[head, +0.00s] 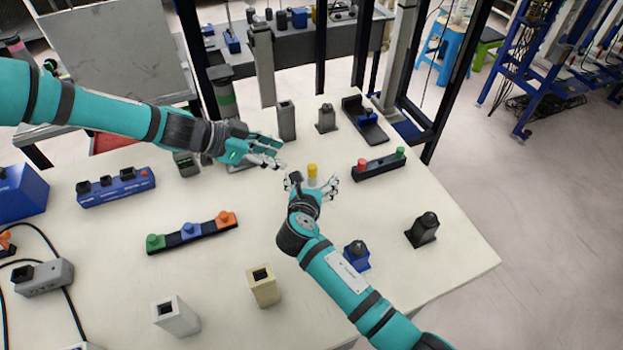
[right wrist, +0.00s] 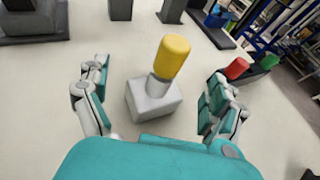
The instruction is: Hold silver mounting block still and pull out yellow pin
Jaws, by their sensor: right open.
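The yellow pin (head: 312,169) stands upright in the silver mounting block, near the middle of the white table. In the right wrist view the yellow pin (right wrist: 172,55) has a grey lower part that goes into the top of the silver mounting block (right wrist: 150,106). My right gripper (head: 311,183) is open, its fingers spread on either side of the pin and block without visible contact; it also shows in the right wrist view (right wrist: 162,78). In the head view it hides most of the block. My left gripper (head: 284,154) is open and empty, left of and behind the pin.
A black bar with red and green pegs (head: 380,165) lies to the right. A grey upright block (head: 286,120) and a dark grey block (head: 326,118) stand behind. A blue block (head: 356,256) is near my right forearm. Bare table surrounds the silver block.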

